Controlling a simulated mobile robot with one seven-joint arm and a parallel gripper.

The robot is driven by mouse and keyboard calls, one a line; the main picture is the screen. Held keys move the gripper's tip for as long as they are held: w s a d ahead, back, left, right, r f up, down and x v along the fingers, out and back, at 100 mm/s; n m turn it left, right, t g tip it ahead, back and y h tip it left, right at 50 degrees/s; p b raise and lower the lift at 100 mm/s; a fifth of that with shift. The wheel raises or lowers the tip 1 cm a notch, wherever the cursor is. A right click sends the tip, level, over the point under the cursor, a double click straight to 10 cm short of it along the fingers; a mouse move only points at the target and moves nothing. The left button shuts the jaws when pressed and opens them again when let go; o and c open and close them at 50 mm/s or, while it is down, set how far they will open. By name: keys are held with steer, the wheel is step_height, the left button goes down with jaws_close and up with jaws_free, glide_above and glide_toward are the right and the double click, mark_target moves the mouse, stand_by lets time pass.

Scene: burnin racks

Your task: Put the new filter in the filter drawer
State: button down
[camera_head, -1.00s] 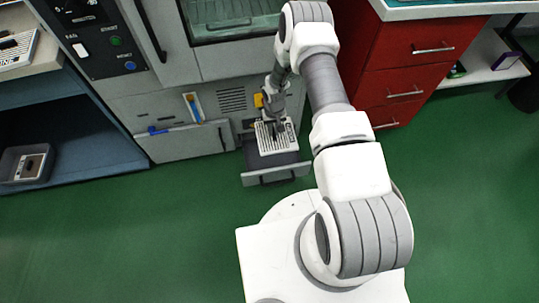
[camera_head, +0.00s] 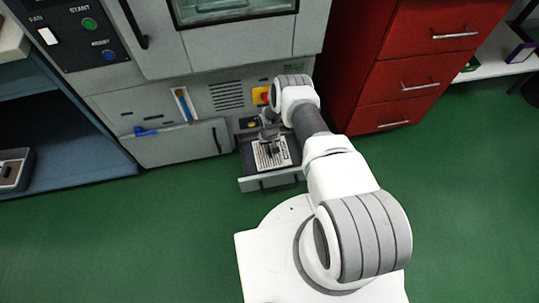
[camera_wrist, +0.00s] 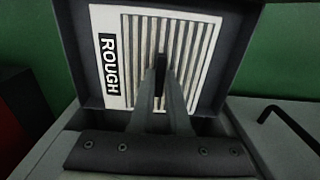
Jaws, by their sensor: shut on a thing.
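The filter drawer (camera_head: 272,182) is pulled out low on the front of the grey machine. The new filter (camera_head: 267,156), a white ribbed panel, lies inside the drawer's walls. In the wrist view the filter (camera_wrist: 196,55) shows a black "ROUGH" label on its left side, and the dark drawer rim (camera_wrist: 82,52) surrounds it. My gripper (camera_wrist: 160,75) is shut on the filter's dark central handle, and the fingers hide part of it. In the head view my gripper (camera_head: 270,140) reaches down into the drawer. I cannot tell whether the filter touches the drawer floor.
The machine's front (camera_head: 165,145) has a blue-handled tool and a vertical handle left of the drawer. A red cabinet (camera_head: 400,75) stands to the right. A blue shelf (camera_head: 60,130) with a tray (camera_head: 22,172) is at the left. The green floor before the drawer is clear.

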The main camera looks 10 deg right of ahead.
step_height(320, 180, down, 4)
steer(key=shift+r+b, duration=0.2)
steer(key=shift+b, duration=0.7)
steer(key=shift+r, duration=0.1)
steer(key=c, duration=1.3)
jaws_free()
steer(key=o, duration=0.4)
step_height(320, 180, up, 12)
steer(key=p, duration=0.5)
steer(key=shift+p, duration=0.35)
steer(key=shift+s, duration=0.1)
